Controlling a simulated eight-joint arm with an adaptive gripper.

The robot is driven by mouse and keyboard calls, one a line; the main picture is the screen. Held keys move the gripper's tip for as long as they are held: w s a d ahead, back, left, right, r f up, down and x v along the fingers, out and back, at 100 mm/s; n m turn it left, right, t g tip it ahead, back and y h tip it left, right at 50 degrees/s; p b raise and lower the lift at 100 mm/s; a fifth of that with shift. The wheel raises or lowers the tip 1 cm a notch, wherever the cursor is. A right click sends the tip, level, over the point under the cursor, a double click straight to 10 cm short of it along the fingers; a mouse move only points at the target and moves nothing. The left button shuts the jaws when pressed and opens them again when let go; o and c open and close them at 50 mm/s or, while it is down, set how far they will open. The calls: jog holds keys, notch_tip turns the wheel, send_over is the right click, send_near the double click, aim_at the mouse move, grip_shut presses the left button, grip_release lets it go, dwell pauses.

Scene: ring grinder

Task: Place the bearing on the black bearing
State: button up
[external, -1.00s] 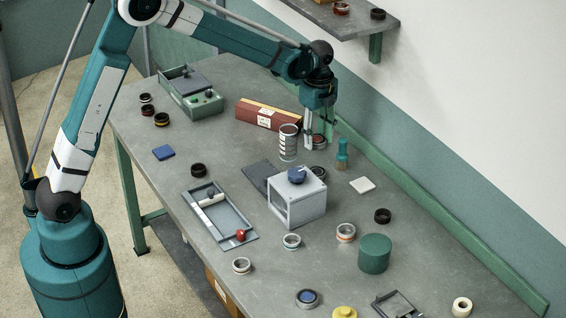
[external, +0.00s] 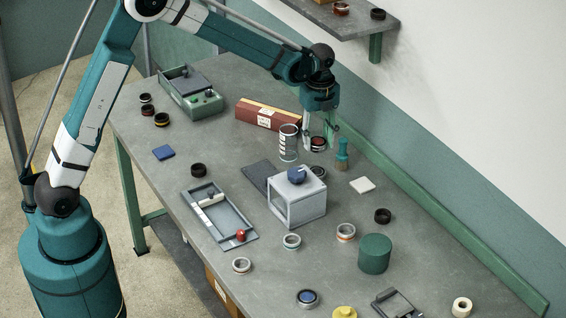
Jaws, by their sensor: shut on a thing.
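A dark bearing with a reddish centre (external: 318,144) is at the far right of the bench, behind the wire-like cylinder. My gripper (external: 318,143) points down over it, its fingers at either side, shut on it. I cannot tell whether it is lifted off the bench. Another dark bearing (external: 318,172) lies just in front, partly hidden by the grey box. Plain black bearings lie at the left (external: 198,170) and at the right (external: 383,215); which one the task means is unclear.
A banded cylinder (external: 288,143) stands close left of my gripper, and a teal bottle-like object (external: 342,154) close right. A grey box frame (external: 297,196) with a blue knob stands in front. A red-brown box (external: 268,115) lies behind left. A green ledge runs along the right edge.

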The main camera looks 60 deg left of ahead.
send_over(317, 172)
jog(key=shift+f, duration=2.9)
jog(key=shift+f, duration=1.85)
jog(key=shift+f, duration=0.15)
jog(key=o, duration=1)
jog(key=shift+r, duration=0.2)
jog(key=shift+r, duration=5.95)
